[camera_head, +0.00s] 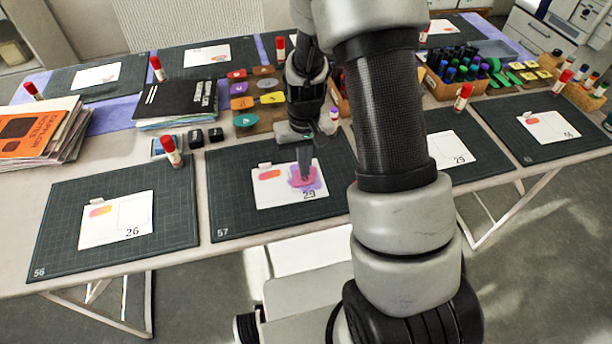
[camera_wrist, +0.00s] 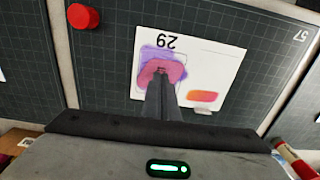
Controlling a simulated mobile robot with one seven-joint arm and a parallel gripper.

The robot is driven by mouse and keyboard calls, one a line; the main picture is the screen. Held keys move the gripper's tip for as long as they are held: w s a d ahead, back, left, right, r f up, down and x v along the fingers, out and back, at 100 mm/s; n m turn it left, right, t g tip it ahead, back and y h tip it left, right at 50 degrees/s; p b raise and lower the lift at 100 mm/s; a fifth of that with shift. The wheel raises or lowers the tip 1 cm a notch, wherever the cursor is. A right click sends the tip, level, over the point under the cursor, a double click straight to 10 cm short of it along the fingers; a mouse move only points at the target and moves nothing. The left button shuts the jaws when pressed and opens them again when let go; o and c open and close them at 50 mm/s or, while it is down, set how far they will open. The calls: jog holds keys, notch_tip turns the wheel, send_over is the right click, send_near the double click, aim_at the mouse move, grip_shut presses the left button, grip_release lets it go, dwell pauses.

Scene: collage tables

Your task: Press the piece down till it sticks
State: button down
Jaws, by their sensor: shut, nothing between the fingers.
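A pink piece (camera_head: 297,182) lies on a purple patch (camera_head: 318,184) on the right half of the white card marked 29 (camera_head: 270,195). The card lies on the dark cutting mat 57 (camera_head: 232,215). My gripper (camera_head: 306,178) is shut and points down with its fingertips over the piece, seemingly touching it. In the wrist view the fingertips (camera_wrist: 160,76) cover part of the pink piece (camera_wrist: 173,70), and the purple patch (camera_wrist: 152,53) shows past its edge. An orange-pink swatch (camera_wrist: 203,96) is on the card's other half.
Mat 56 with card 26 (camera_head: 130,215) is to the left. Glue sticks (camera_head: 171,151) stand by the mats, one with its red cap showing in the wrist view (camera_wrist: 83,17). Coloured pieces (camera_head: 243,103) and small black blocks (camera_head: 215,135) lie behind. Books (camera_head: 45,135) are at far left.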

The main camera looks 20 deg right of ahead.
jog(key=shift+f+b, duration=0.5)
jog(key=shift+f, duration=0.2)
jog(key=shift+r, duration=0.1)
dwell(0.7)
notch_tip(320, 180, up, 7)
jog(key=p, duration=0.5)
jog(key=shift+r, duration=0.1)
dwell(0.6)
notch_tip(320, 180, up, 10)
jog(key=t+p, duration=0.1)
jog(key=p, duration=0.1)
send_over(304, 179)
jog(key=s+r+t+p, duration=0.1)
jog(key=s+r+p, duration=0.15)
jog(key=r, duration=0.45)
jog(key=s+r+t+p, duration=0.1)
jog(key=s+r, duration=0.2)
jog(key=r, duration=0.5)
jog(key=s+r+t+p, duration=0.2)
jog(key=s+r+p, duration=0.2)
jog(key=s+r, duration=0.8)
jog(key=shift+d+r+t, duration=0.15)
jog(key=shift+r+t, duration=0.15)
